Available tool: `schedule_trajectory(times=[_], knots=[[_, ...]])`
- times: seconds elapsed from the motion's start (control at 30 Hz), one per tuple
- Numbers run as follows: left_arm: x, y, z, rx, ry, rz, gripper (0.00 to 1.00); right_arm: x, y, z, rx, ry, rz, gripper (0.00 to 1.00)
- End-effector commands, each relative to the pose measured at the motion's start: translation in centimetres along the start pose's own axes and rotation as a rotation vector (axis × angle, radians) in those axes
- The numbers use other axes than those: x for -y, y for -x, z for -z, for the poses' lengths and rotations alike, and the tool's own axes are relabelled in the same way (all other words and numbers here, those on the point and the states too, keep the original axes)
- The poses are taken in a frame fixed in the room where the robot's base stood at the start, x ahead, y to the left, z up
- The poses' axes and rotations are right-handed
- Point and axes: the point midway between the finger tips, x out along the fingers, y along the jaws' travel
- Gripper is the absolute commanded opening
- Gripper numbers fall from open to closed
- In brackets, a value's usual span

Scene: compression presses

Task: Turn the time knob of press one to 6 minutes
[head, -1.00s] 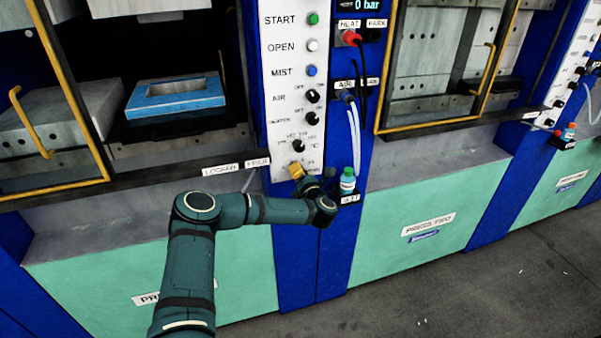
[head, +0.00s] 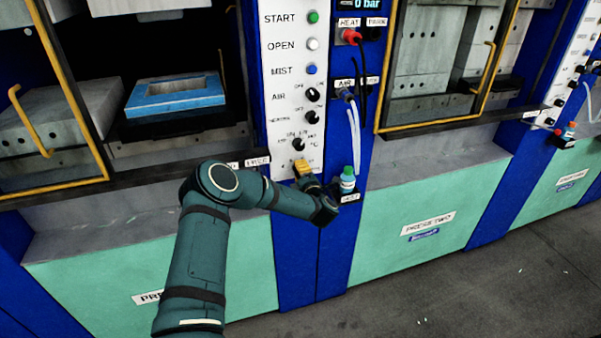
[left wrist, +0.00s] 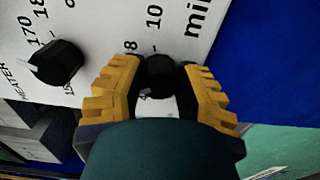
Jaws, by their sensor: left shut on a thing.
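The control panel of press one (head: 284,90) is white, with a column of buttons and knobs. My left gripper (head: 302,168) is at the panel's lower end, its yellow fingers against the panel face. In the left wrist view my left gripper (left wrist: 160,75) has one finger on each side of the black time knob (left wrist: 159,70) and is shut on it. The marks 8, 10 and part of "min" show above the knob. The fingers and wrist hide its lower marks, so its exact setting cannot be read. My right gripper is not in view.
The temperature knob (left wrist: 57,63) is left of my fingers in the left wrist view. A small bottle with a green cap (head: 347,180) stands on a ledge just right of my gripper. Hoses (head: 354,125) hang above it. A blue mould (head: 176,95) sits inside the press.

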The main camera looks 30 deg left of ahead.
Motion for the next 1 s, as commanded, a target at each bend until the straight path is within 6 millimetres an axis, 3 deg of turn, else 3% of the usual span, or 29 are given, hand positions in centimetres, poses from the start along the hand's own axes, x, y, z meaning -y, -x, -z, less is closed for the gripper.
schedule_trajectory(times=[0.47, 0.5, 0.57, 0.6, 1.0], knots=[[-0.38, -0.05, -0.18, 0.003, -0.015, -0.006, 0.0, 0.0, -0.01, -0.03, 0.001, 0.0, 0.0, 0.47], [-0.38, -0.05, -0.18, 0.003, -0.015, -0.006, 0.39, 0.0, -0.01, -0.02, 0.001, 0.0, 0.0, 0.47], [-0.37, -0.06, -0.17, 0.003, -0.015, -0.006, 0.6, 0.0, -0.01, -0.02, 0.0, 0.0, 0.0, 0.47], [-0.33, -0.05, -0.15, 0.003, -0.016, -0.005, 0.65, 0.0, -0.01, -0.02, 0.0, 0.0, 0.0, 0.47], [-0.07, 0.71, -0.14, 0.003, -0.017, 0.001, 0.65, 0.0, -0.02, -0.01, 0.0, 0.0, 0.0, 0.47]])
